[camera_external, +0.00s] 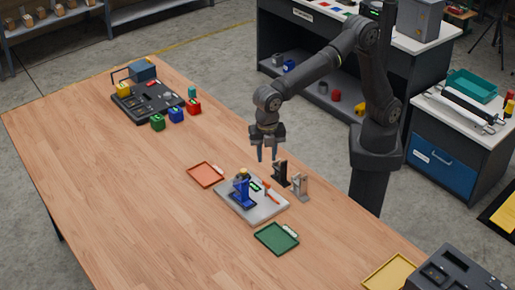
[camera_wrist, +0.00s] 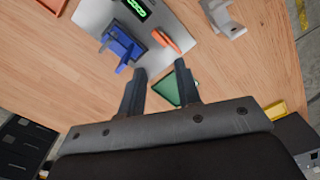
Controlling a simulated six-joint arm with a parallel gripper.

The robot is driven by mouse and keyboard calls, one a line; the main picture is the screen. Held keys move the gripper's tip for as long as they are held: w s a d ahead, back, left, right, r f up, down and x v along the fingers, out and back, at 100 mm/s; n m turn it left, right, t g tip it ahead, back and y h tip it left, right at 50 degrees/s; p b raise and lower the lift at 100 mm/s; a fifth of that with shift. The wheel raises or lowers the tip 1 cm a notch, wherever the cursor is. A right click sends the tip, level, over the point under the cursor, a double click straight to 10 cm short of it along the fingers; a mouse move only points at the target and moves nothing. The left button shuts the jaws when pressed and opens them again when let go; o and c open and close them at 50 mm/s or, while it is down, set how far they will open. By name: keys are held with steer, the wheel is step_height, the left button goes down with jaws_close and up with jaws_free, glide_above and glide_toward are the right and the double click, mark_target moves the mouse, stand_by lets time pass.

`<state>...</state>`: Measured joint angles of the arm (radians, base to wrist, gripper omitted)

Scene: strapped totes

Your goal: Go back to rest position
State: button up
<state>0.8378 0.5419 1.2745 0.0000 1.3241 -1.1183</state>
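My gripper (camera_external: 267,154) hangs fingers down above the table's right side, just behind the grey plate. In the wrist view my gripper (camera_wrist: 160,92) has its two fingers apart, with nothing between them but the view of the table and a green tray below. The blue stand also shows in the wrist view (camera_wrist: 121,46).
A black bracket (camera_external: 280,173) and a grey bracket (camera_external: 299,187) stand beside the plate, close to my gripper. An orange tray (camera_external: 205,175), a green tray (camera_external: 276,239) and a yellow tray (camera_external: 390,274) lie on the table. The table's left side is clear.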

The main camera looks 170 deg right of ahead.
step_height(320, 180, up, 4)
steer(key=shift+r, duration=0.2)
steer(key=o, duration=1.4)
steer(key=shift+o, duration=0.6)
steer(key=m, duration=0.2)
steer(key=shift+w+f+m+h, duration=0.3)
steer(key=shift+w+h, duration=0.1)
steer(key=w+d+f+m+g+h, duration=0.1)
steer(key=w+d+f+m+h, duration=0.1)
steer(key=f+m, duration=0.7)
steer(key=shift+w+d+f+h, duration=0.35)
steer(key=shift+d+h, duration=0.45)
steer(key=shift+d, duration=0.3)
